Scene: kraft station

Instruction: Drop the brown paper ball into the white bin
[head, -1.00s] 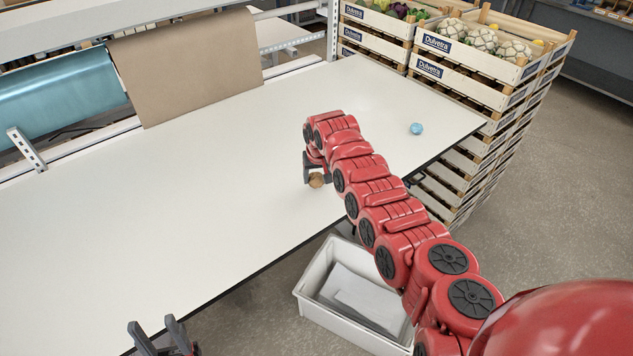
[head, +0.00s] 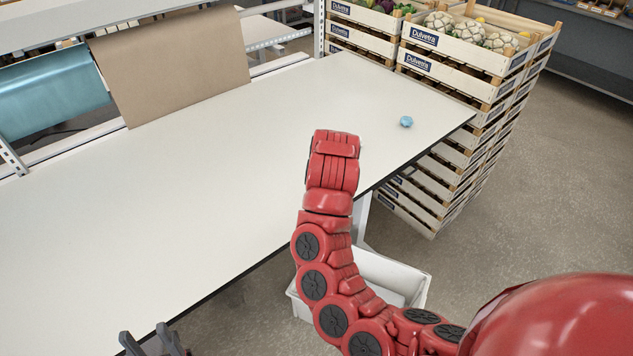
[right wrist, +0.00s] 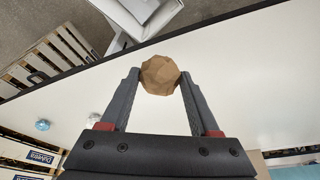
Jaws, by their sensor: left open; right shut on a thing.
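The brown paper ball (right wrist: 160,75) is between the fingertips of my right gripper (right wrist: 160,80) in the right wrist view, and the gripper is shut on it. In the head view my right arm hides both the ball and that gripper. The white bin (head: 408,277) stands on the floor below the table's front edge, partly covered by my right arm. Part of the bin (right wrist: 118,12) also shows at the top of the right wrist view, with pale sheets inside. My left gripper (head: 146,340) is open and empty at the bottom left of the head view.
A white table (head: 150,220) fills the left and middle, mostly clear. A small blue ball (head: 406,121) lies near its right end. Stacked wooden crates (head: 450,85) stand beyond that end. A brown paper sheet (head: 170,65) and a blue roll (head: 45,95) hang at the back.

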